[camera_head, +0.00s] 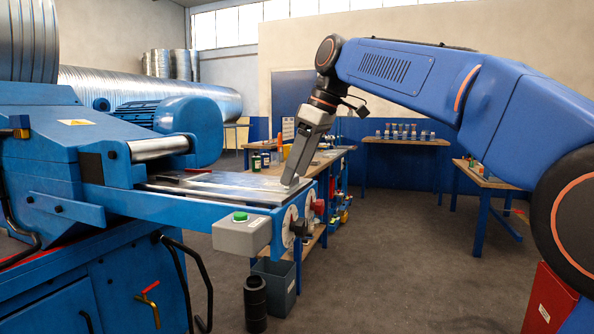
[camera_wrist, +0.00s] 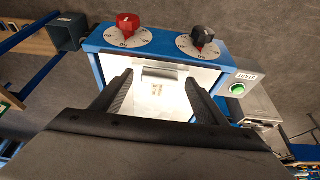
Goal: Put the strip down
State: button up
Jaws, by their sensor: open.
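The strip (camera_head: 235,184) is a flat, shiny metal sheet lying on the feed table of the blue machine (camera_head: 120,170). My gripper (camera_head: 290,182) points down at the table's outer end, just over the strip. In the wrist view my gripper (camera_wrist: 159,79) is open, its two fingers wide apart with nothing clamped between them. Whether the fingertips touch the strip I cannot tell. My gripper body hides the strip's rear part.
A red knob (camera_wrist: 128,22) and a black knob (camera_wrist: 202,36) sit on dials at the table's end. A grey box with a green button (camera_head: 240,217) juts from its side. A workbench (camera_head: 320,160) stands behind. Open floor (camera_head: 420,260) lies to the right.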

jog(key=v, duration=1.1)
jog(key=shift+r, duration=0.35)
jog(key=shift+d, duration=0.1)
jog(key=s+d+f+m+t+h, duration=0.1)
jog(key=s+d+f+m, duration=0.3)
jog(key=s+d+f, duration=0.4)
jog(key=s+d+f+m+t+h, duration=0.1)
jog(key=s+d+f+m, duration=0.4)
jog(key=f, duration=1.8)
jog(key=s+d+f+m+t+h, duration=0.1)
jog(key=s+d+f+m, duration=0.4)
jog(key=s+d+f, duration=0.7)
jog(key=s+f+h, duration=0.1)
jog(key=s+f, duration=0.2)
jog(key=shift+s+d+f, duration=0.2)
jog(key=shift+s+f, duration=0.15)
jog(key=shift+c, duration=0.7)
